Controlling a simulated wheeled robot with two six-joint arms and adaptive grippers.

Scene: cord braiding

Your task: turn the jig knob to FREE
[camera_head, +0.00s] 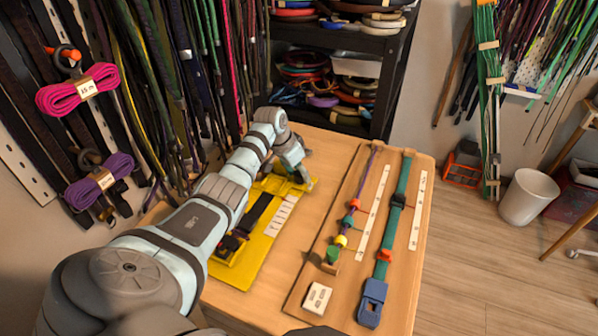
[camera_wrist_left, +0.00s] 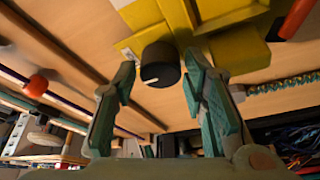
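The yellow jig (camera_head: 238,274) lies on the left of the wooden table, with a black strap and a white label strip on it. It also shows in the left wrist view (camera_wrist_left: 240,55). The jig knob (camera_wrist_left: 161,62) is dark and round, with a small pale mark at its edge; no FREE lettering is readable. My left gripper (camera_head: 303,176) is at the jig's far end, where it hides the knob in the head view. In the left wrist view the gripper (camera_wrist_left: 160,76) is open, one finger on each side of the knob with gaps visible. My right gripper is not in view.
On the table (camera_head: 322,152), right of the jig, a beaded cord (camera_head: 350,218) and a teal strap with a blue buckle (camera_head: 371,302) lie beside scales. A small white block (camera_head: 317,297) is near the front. Cords hang at left; a shelf (camera_head: 390,70) stands behind.

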